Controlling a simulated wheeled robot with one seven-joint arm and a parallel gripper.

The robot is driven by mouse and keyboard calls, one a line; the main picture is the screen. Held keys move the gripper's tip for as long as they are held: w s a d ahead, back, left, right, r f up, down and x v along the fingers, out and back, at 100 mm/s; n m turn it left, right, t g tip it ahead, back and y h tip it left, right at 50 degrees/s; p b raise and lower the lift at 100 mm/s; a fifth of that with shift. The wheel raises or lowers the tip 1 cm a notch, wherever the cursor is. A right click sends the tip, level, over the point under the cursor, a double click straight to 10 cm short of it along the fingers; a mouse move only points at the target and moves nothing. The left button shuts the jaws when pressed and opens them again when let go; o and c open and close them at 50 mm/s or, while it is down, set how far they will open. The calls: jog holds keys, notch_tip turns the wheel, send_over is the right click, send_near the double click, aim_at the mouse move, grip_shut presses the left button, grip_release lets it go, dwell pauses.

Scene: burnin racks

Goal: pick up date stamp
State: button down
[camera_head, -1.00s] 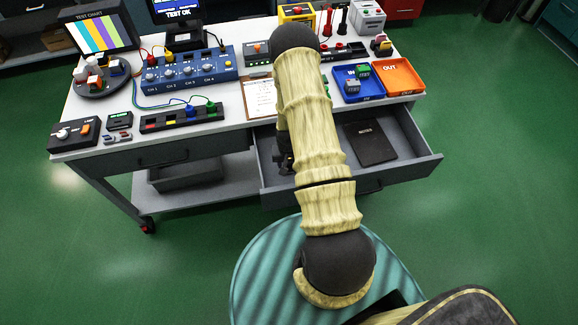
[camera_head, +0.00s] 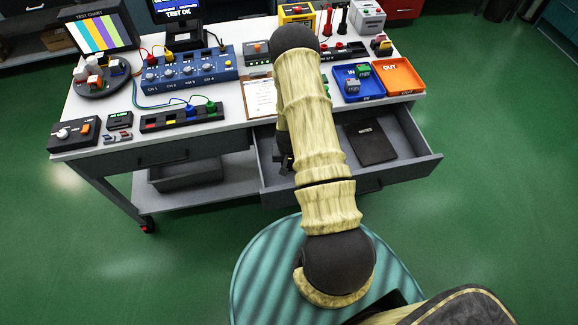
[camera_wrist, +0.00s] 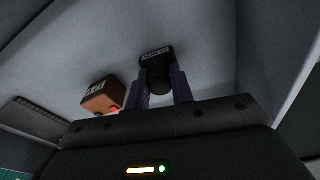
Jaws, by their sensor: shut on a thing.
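My gripper (camera_wrist: 162,90) reaches down into the open drawer (camera_head: 405,170). In the wrist view its two dark fingers are shut on a small black object with a white label, which looks like the date stamp (camera_wrist: 156,68). The label is too small to read for certain. The stamp's black rounded part lies between the fingers. In the head view my arm hides the stamp and most of the gripper.
A brown-orange block (camera_wrist: 97,96) with a white label lies in the drawer just left of the fingers. A dark notebook (camera_head: 371,143) lies on the drawer's right side. The blue IN tray (camera_head: 358,84) and orange OUT tray (camera_head: 398,77) stand on the bench above.

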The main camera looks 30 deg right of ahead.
jog(key=shift+r, duration=0.1)
notch_tip(320, 180, up, 10)
jog(key=shift+f+b, duration=0.1)
jog(key=shift+b, duration=0.6)
jog(key=c, duration=1.8)
grip_release()
jog(key=shift+c, duration=1)
jog(key=shift+w, duration=0.1)
